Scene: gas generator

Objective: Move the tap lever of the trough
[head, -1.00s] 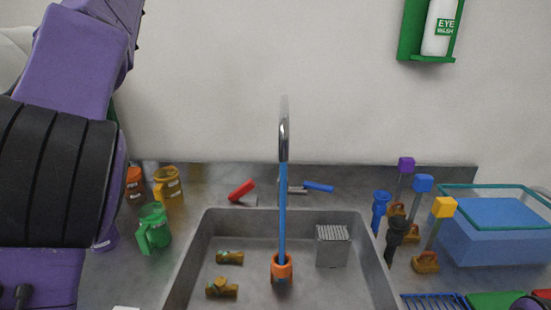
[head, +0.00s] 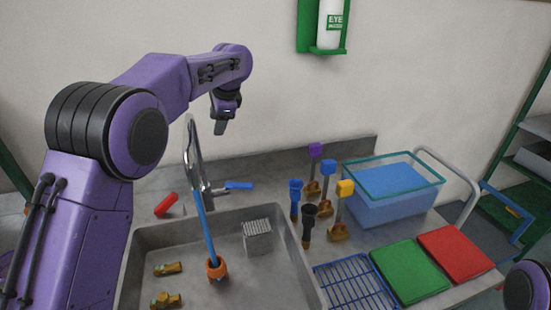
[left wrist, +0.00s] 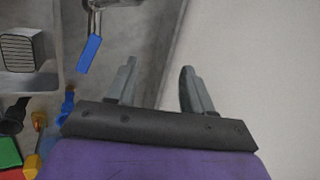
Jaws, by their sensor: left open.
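The trough (head: 143,236) is a grey sink with a metal tap (head: 192,150) at its back edge. A red lever (head: 166,204) lies left of the tap and a blue lever (head: 239,185) lies right of it. The blue lever also shows in the left wrist view (left wrist: 89,54), left of the fingers. My left gripper (head: 221,127) points down above the blue lever, near the back wall, apart from it. In the left wrist view its fingers (left wrist: 158,83) are open and empty. My right gripper is out of view.
A blue column (head: 204,229) runs from the tap to an orange ring (head: 217,269) in the trough. Upright tools (head: 310,215) and a blue tub (head: 389,197) stand to the right. An eye-wash holder (head: 323,28) hangs on the wall.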

